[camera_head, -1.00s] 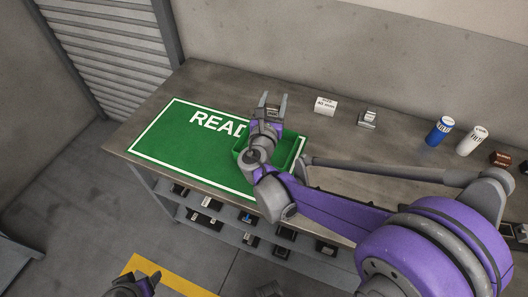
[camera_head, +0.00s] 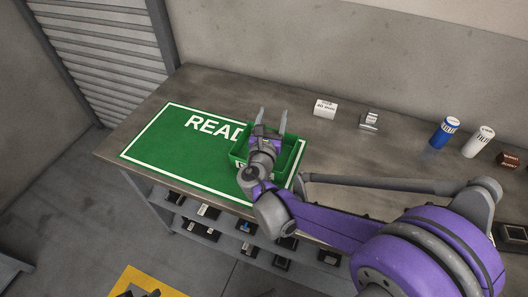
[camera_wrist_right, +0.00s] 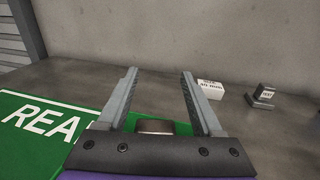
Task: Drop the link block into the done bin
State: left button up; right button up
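The green bin (camera_head: 291,165) sits on the right end of the green mat, and I take it as the done bin. My right gripper (camera_head: 271,116) is over the bin, its two fingers spread apart. The right wrist view also shows the spread fingers (camera_wrist_right: 158,85), with nothing clamped between their tips. A small brownish-grey rounded thing (camera_wrist_right: 155,126) shows between the finger bases. I cannot tell whether it is the link block or part of my gripper. The bin's inside is mostly hidden by my arm.
The green mat (camera_head: 160,150) with white lettering lies on the grey bench (camera_head: 345,165). A white labelled box (camera_head: 325,108), a grey metal block (camera_head: 369,120), a blue can (camera_head: 444,132), a white can (camera_head: 478,142) and a brown box (camera_head: 508,160) stand behind. Shelves below hold several dark parts.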

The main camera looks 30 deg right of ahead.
jog(key=shift+o, duration=1.4)
jog(key=v, duration=1.1)
jog(key=shift+d, duration=0.15)
